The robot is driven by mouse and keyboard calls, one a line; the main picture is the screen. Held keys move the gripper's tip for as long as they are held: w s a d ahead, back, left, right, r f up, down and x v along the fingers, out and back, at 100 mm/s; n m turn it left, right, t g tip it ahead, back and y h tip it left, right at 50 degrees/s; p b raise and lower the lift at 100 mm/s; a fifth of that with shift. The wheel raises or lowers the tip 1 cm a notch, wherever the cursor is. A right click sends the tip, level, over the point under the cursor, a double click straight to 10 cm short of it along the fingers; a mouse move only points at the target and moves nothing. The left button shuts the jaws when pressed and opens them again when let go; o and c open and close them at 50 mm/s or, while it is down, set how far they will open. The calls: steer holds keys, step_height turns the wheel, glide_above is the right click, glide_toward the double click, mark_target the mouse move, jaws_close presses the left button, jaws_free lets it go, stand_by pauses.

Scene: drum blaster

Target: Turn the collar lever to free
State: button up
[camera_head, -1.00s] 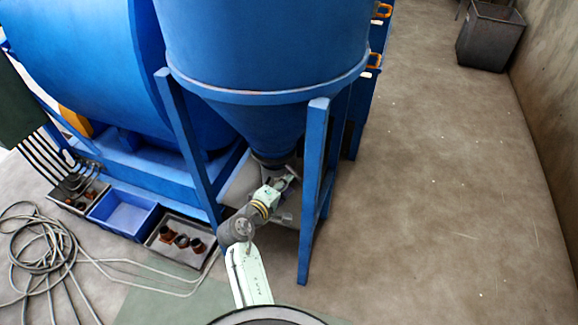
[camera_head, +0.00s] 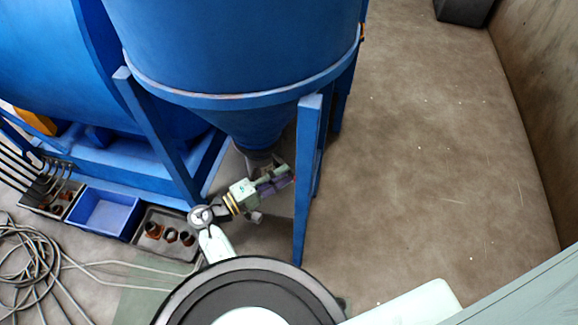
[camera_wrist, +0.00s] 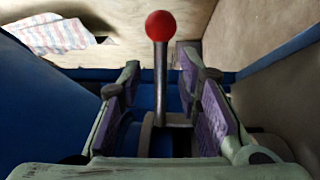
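The collar lever (camera_wrist: 160,75) is a grey metal rod with a red ball knob (camera_wrist: 160,26). It stands upright in the wrist view. My gripper (camera_wrist: 158,84) is open, with one purple-padded finger on each side of the rod and visible gaps between pads and rod. The knob rises above the fingertips in the picture. In the head view my gripper (camera_head: 276,180) is just below the outlet of the blue hopper cone (camera_head: 256,130), between the frame legs. The lever cannot be made out there.
Blue frame legs stand left (camera_head: 158,135) and right (camera_head: 306,185) of my arm. A blue bin (camera_head: 136,207) and a grey tray of dark fittings (camera_head: 140,238) lie at left, near a coiled hose (camera_head: 35,265). The floor at right (camera_head: 430,170) is clear.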

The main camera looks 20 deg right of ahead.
steer(key=shift+x, duration=1.65)
jaws_close()
